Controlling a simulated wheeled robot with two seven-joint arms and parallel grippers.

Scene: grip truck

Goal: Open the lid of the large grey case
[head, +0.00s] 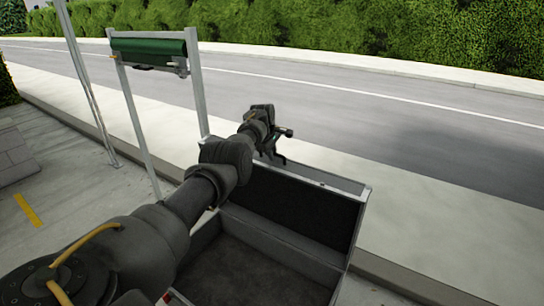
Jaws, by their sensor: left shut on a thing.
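The large grey case (285,250) stands open in the lower middle of the head view, with a dark, empty-looking interior. Its lid (305,207) is raised on the far side, tilted up, with its dark lining facing me and a pale metal rim around it. My left arm reaches across the left side of the case. My left gripper (277,150) is at the lid's upper edge, left of the middle, and is shut on the lid. The exact contact is small and partly hidden by the gripper. My right gripper is not in view.
Pavement (425,220) and a road (370,105) lie beyond the case, with a hedge behind. A low stone block (12,155) is at far left.

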